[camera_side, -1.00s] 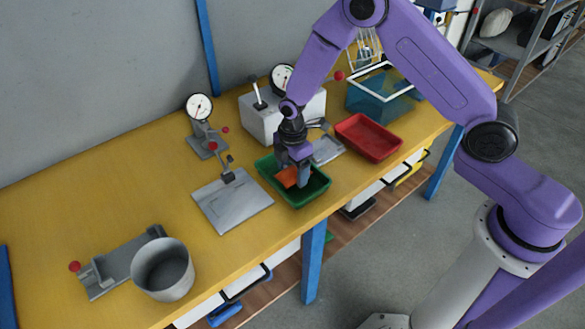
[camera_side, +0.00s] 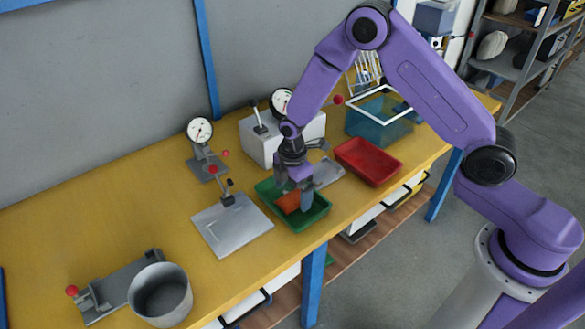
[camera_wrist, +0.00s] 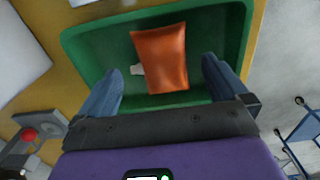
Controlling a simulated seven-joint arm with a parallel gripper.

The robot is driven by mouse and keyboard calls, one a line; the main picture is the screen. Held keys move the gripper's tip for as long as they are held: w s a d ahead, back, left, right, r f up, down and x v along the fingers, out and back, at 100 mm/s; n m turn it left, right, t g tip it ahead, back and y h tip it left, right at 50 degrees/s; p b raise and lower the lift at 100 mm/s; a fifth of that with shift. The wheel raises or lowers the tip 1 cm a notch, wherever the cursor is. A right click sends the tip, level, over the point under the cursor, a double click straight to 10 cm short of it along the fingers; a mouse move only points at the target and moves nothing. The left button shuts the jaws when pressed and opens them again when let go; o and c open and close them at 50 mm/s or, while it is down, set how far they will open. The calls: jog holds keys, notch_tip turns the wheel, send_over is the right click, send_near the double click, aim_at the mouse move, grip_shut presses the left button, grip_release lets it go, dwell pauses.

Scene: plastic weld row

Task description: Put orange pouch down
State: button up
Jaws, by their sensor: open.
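The orange pouch (camera_side: 288,203) lies in the green tray (camera_side: 319,213) on the table. In the wrist view the pouch (camera_wrist: 160,58) lies flat on the floor of the green tray (camera_wrist: 84,44), with a small white piece at its left edge. My gripper (camera_side: 297,205) is over the tray, pointing down. In the wrist view its blue fingers (camera_wrist: 165,82) are spread apart, one on each side of the pouch, with a gap to it on both sides.
A red tray (camera_side: 368,162) stands to the right of the green tray. A grey plate fixture (camera_side: 234,225) is to the left, and a gauge box (camera_side: 262,146) stands behind. A grey cup (camera_side: 160,296) is at the front left. The left part of the table is mostly clear.

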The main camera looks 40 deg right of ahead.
aim_at(292, 195)
notch_tip(292, 195, up, 11)
jog(key=s+r+m, duration=0.1)
jog(key=s+r, duration=0.3)
jog(key=s, duration=0.2)
jog(key=s+d+r+m, duration=0.1)
jog(key=s+d+r, duration=0.1)
jog(key=s, duration=0.6)
jog(key=s+d+r+m, duration=0.2)
jog(key=s+d, duration=0.1)
jog(key=s, duration=0.6)
jog(key=s+d+r+m, duration=0.1)
jog(key=s+d+r, duration=0.1)
jog(key=s, duration=0.6)
jog(key=shift+s+d+r, duration=0.2)
jog(key=shift+s+d, duration=0.1)
jog(key=shift+d, duration=0.55)
